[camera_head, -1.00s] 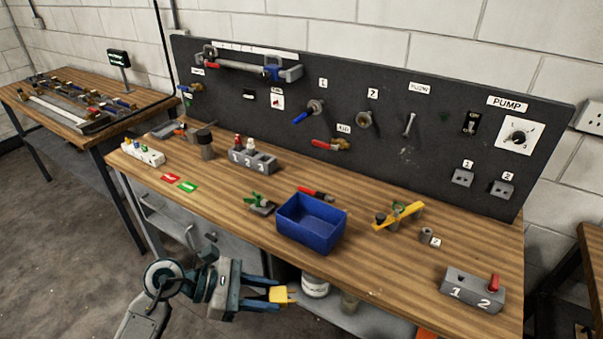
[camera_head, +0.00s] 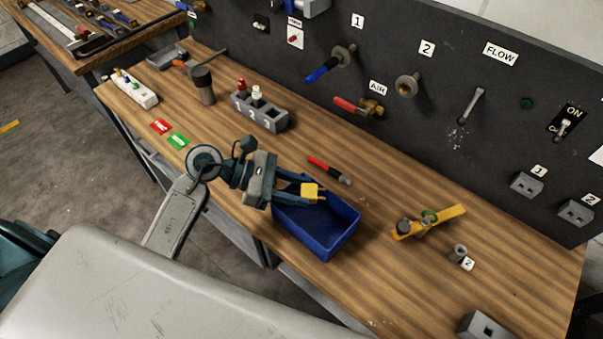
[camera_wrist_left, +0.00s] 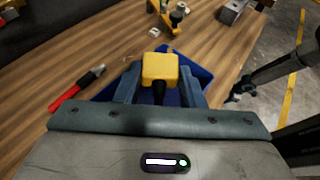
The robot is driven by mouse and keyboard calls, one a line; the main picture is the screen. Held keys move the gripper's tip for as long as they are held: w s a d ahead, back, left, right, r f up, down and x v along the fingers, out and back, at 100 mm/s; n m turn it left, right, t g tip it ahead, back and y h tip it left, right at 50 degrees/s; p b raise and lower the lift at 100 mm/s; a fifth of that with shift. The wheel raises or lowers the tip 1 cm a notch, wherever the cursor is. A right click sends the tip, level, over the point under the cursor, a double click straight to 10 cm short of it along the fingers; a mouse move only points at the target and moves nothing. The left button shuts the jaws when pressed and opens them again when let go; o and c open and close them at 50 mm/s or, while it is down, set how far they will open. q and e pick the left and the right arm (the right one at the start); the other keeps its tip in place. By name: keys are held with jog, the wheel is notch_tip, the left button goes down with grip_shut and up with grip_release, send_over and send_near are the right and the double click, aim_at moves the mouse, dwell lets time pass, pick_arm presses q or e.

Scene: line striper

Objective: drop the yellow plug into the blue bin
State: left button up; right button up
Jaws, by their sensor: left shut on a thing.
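The yellow plug (camera_head: 311,192) is a small block held between the fingertips of my left gripper (camera_head: 310,196). It also shows in the left wrist view (camera_wrist_left: 160,70), with its dark stem towards the palm. The blue bin (camera_head: 325,237) is an open box on the wooden bench. My left gripper and the plug are over the bin's back-left part in the head view. In the left wrist view the bin (camera_wrist_left: 187,58) shows behind the plug and fingers. The height of the plug above the bin is hard to tell.
A red-handled tool (camera_head: 330,170) lies behind the bin. A grey numbered block (camera_head: 260,111) stands further left. The bench between bin and valve is clear.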

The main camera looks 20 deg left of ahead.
pick_arm(q)
jog(key=shift+f+b, duration=0.85)
jog(key=shift+f, duration=1.8)
jog(key=o, duration=1.1)
jog(key=shift+c, duration=0.2)
jog(key=shift+s+a, duration=0.1)
jog(key=shift+a, duration=0.05)
jog(key=shift+a, duration=0.2)
jog(key=b+v, duration=0.3)
jog(key=v, duration=0.7)
jog(key=shift+r+b, duration=0.2)
jog(key=shift+b, duration=0.2)
